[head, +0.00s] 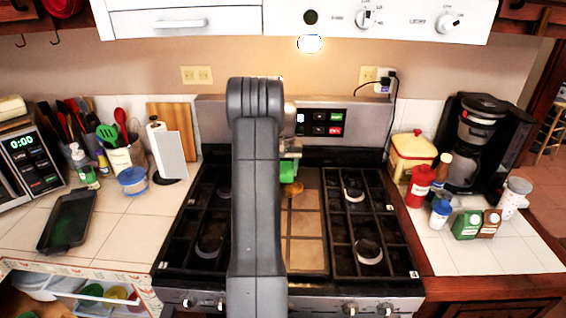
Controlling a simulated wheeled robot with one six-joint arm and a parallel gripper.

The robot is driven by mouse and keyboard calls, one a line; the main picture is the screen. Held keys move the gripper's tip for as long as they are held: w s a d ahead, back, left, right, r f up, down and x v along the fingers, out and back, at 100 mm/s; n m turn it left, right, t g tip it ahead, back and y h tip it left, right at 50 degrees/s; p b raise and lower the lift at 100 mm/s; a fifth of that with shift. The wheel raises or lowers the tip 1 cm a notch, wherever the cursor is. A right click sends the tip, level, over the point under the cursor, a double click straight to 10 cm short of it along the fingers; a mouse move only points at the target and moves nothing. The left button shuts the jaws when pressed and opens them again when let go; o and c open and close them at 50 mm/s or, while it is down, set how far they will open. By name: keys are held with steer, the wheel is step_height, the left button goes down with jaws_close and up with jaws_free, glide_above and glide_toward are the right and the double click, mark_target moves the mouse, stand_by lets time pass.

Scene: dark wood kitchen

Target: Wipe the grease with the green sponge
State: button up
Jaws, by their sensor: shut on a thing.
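My gripper (290,135) is mostly hidden behind my own grey arm, over the middle of the stove. It is shut on the green sponge (290,149), of which only a small part shows to the right of the arm. A small orange-brown patch (293,189), which looks like the grease, lies on the tan griddle (304,225) in the middle of the stove. The sponge appears just behind the patch in the picture. I cannot tell whether the sponge touches the stove, and the arm may hide more of the patch.
Black burner grates (354,222) flank the griddle. The stove's back panel (325,123) rises close behind, under a white hood (380,18). Left counter: a black tray (67,220) and a paper towel holder (168,150). Right counter: bottles, cartons (467,224) and a coffee maker (470,140).

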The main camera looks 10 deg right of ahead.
steer(key=shift+s+f+b, duration=0.15)
steer(key=shift+f+b, duration=0.15)
steer(key=shift+f, duration=0.15)
steer(key=shift+f+b, duration=1.5)
steer(key=shift+f, duration=1)
steer(key=shift+f+b, duration=0.55)
steer(key=shift+f, duration=0.45)
